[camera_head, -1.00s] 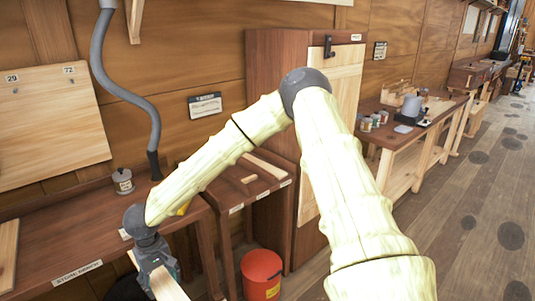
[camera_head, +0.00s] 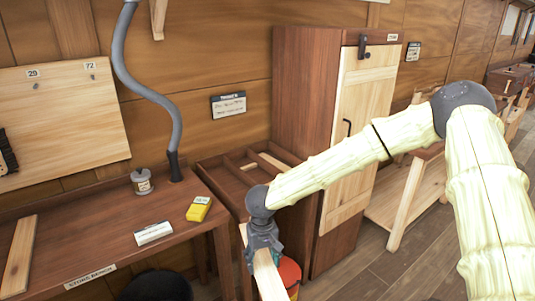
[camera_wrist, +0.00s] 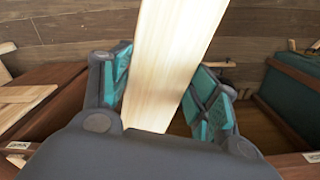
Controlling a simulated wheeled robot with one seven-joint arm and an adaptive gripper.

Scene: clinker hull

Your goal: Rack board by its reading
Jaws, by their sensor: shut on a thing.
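My gripper (camera_head: 264,243) is shut on a pale wooden board (camera_head: 268,274), held in the air in front of the divided tray table. In the wrist view the board (camera_wrist: 168,55) runs up the picture between the teal pads of my gripper (camera_wrist: 162,95). Its far end is out of view. A yellow meter (camera_head: 199,208) lies on the bench (camera_head: 110,242); its reading is too small to tell. The divided tray (camera_head: 233,172) sits right of the bench, partly hidden by my arm. A tall cabinet (camera_head: 303,95) with a pale door (camera_head: 357,130) stands behind my arm.
A white labelled block (camera_head: 153,233), a grey jar (camera_head: 142,181) and another pale board (camera_head: 19,258) are on the bench. A red bucket (camera_head: 290,272) stands on the floor below my gripper. A dark bin (camera_head: 155,287) is under the bench. A placard (camera_head: 228,104) hangs on the wall.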

